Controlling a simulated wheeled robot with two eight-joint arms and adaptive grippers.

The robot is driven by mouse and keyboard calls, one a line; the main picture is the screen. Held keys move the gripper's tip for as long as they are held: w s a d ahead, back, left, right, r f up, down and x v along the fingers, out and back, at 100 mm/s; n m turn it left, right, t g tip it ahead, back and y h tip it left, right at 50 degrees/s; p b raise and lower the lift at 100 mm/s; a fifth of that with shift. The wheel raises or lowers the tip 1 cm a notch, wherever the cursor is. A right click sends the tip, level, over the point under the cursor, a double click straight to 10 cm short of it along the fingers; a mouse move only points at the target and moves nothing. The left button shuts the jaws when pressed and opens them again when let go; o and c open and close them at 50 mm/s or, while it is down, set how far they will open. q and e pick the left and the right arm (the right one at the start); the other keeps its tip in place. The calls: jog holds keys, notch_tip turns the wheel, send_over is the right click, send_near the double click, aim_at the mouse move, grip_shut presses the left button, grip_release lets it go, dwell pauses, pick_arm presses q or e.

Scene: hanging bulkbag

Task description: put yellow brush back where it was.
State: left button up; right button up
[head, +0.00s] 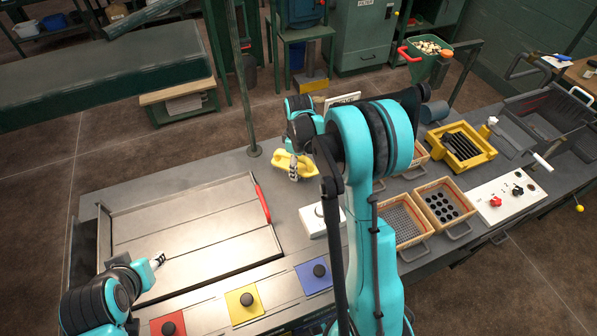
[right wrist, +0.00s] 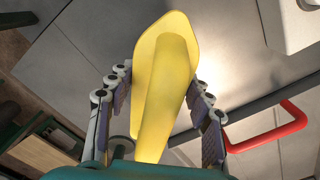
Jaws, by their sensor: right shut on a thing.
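The yellow brush (head: 291,164) is in my right gripper (head: 296,172), above the grey bench near its far edge. In the right wrist view the brush (right wrist: 165,75) fills the middle, its wide rounded end pointing away from the palm. The fingers of my right gripper (right wrist: 163,98) stand on both sides of it. I cannot tell from the head view how high the brush is above the bench. My left gripper (head: 157,261) is over the near left part of the metal tray; its fingers are too small to tell if they are open.
The shallow metal tray (head: 105,240) has a red handle (head: 262,204) on its right side. A white block (head: 312,222) stands right of it. Red (head: 168,326), yellow (head: 244,303) and blue (head: 314,277) panels line the front. Baskets (head: 444,204) and a yellow rack (head: 462,147) stand right. A green post (head: 245,100) rises behind.

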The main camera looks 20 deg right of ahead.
notch_tip(320, 180, down, 2)
jog(key=shift+w+f, duration=0.1)
jog(key=shift+f+b, duration=0.2)
jog(key=shift+b, duration=0.15)
jog(key=o, duration=1.1)
jog(key=shift+r, duration=0.1)
